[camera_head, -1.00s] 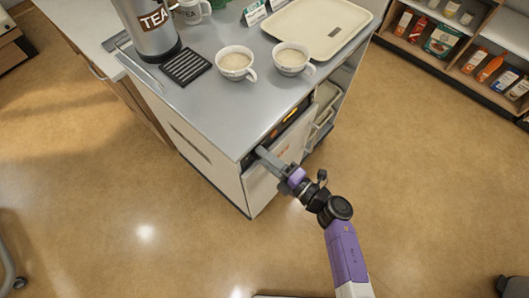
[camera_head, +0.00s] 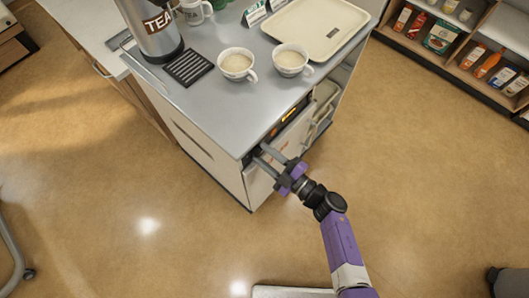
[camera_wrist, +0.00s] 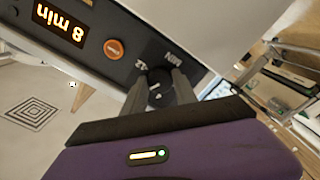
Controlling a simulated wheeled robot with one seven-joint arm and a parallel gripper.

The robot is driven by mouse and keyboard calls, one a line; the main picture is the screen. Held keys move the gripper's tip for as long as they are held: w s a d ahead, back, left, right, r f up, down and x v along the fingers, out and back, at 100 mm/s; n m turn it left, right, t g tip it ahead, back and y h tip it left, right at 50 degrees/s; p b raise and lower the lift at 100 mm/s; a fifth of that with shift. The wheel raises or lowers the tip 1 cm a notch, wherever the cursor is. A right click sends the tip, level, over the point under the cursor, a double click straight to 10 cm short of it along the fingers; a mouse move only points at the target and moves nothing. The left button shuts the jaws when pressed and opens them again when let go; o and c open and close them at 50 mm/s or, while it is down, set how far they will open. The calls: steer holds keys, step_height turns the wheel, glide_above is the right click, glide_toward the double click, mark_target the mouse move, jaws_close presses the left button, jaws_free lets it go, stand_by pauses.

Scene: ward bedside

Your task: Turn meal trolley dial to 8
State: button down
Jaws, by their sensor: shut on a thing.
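The meal trolley (camera_head: 205,110) stands in the middle of the head view, with a dark control panel along the top of its front. In the wrist view the panel (camera_wrist: 100,22) shows a lit orange display (camera_wrist: 62,22) reading "8 min", upside down. The black dial (camera_wrist: 157,98) sits beside "MIN" and "12" markings, partly hidden between my fingers. My gripper (camera_wrist: 160,76) is shut on the dial, one finger on each side. In the head view my gripper (camera_head: 260,154) reaches the panel's near end, where the dial is hidden.
An orange round button (camera_wrist: 113,48) is on the panel beside the dial. On the trolley top are two filled cups (camera_head: 237,64) (camera_head: 291,60), a cream tray (camera_head: 318,28), a tea urn (camera_head: 150,30) and a black grate (camera_head: 188,67). Open floor lies around my arm.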

stand_by(0.3)
steer(key=c, duration=1)
jaws_free()
steer(key=shift+o, duration=0.2)
steer(key=v, duration=0.8)
steer(key=shift+w+f, duration=0.1)
steer(key=shift+w, duration=0.05)
